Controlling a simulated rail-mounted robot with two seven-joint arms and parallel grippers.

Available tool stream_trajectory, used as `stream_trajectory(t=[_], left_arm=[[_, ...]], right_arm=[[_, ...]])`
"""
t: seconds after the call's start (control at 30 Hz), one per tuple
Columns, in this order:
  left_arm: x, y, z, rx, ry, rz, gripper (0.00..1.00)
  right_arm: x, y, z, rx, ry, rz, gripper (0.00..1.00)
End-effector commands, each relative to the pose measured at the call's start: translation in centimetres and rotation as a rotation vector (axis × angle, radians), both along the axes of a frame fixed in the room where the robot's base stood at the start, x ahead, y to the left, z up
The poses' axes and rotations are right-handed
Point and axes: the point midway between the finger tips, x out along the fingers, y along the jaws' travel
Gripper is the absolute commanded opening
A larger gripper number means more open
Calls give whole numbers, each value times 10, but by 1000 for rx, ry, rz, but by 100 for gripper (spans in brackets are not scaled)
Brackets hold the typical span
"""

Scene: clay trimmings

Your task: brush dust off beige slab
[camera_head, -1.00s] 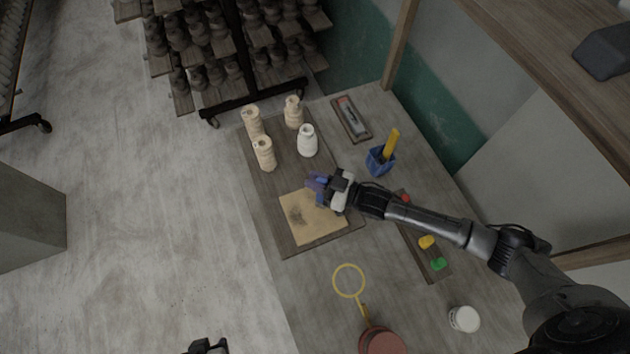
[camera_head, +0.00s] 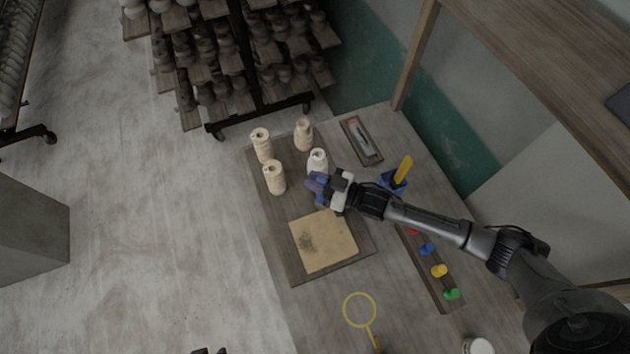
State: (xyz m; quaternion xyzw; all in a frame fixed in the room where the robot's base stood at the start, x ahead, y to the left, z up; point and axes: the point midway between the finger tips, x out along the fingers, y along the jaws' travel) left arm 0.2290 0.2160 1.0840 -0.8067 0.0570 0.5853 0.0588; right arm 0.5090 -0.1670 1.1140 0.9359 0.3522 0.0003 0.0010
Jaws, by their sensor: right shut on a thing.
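The beige slab (camera_head: 335,240) lies flat on a dark wooden board (camera_head: 355,247). My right gripper (camera_head: 325,188) is beyond the slab's far edge, just in front of the white jar (camera_head: 317,160). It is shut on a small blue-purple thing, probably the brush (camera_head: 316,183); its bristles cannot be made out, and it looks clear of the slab. Only a dark tip of my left gripper (camera_head: 209,351) shows at the bottom edge, too little to tell its jaws.
Several cream ribbed pots (camera_head: 275,178) stand at the board's far left. A blue holder (camera_head: 391,181) with a yellow-handled tool, a tray (camera_head: 362,141), and a strip with coloured knobs (camera_head: 439,271) lie to the right. A yellow hoop (camera_head: 359,310) is in front.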

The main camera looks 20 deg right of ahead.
Motion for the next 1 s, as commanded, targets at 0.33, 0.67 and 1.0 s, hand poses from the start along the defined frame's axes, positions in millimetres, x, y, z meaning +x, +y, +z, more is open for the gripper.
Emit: stream_trajectory(t=[0.33,0.67,1.0], left_arm=[[-2,0,35,2,1,-2,43],[-2,4,56,12,0,-9,43],[-1,4,58,12,-1,-9,43]], right_arm=[[0,1,42,1,-3,2,0],[0,1,67,3,-3,3,0],[0,1,70,2,-4,3,0]])
